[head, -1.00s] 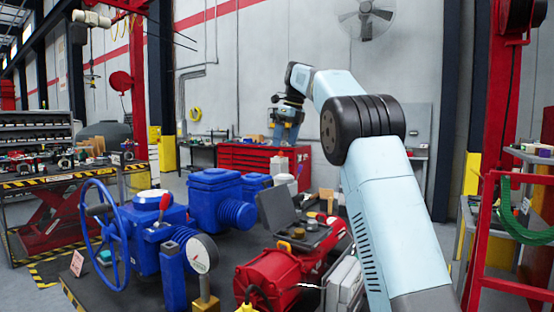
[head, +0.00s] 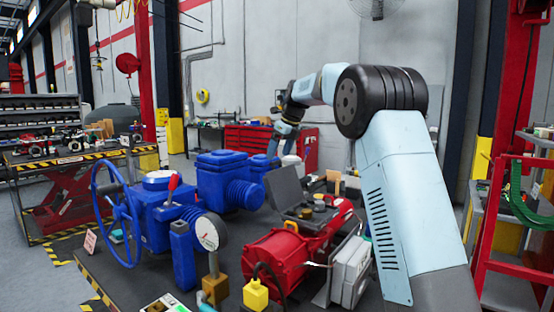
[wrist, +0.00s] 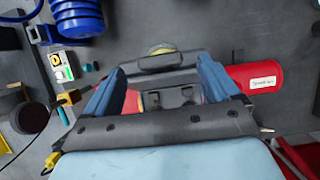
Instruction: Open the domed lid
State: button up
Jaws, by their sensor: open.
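The blue valve actuator (head: 160,215) stands at the left of the table, with a white rounded top (head: 160,179), a red lever and a large blue handwheel. I cannot tell for certain which part is the domed lid. A pale rounded object (head: 291,160) shows near the gripper, partly hidden.
A grey open case (head: 284,188) and a red cylindrical machine (head: 277,258) lie near the table's middle. A pressure gauge (head: 207,233) stands in front. A red labelled cylinder (wrist: 258,78) lies right of the fingers in the wrist view. A red tool cabinet (head: 250,138) stands behind.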

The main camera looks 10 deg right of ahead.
aim_at(277, 161)
jog(key=shift+x, duration=1.6)
jog(key=shift+c, duration=0.3)
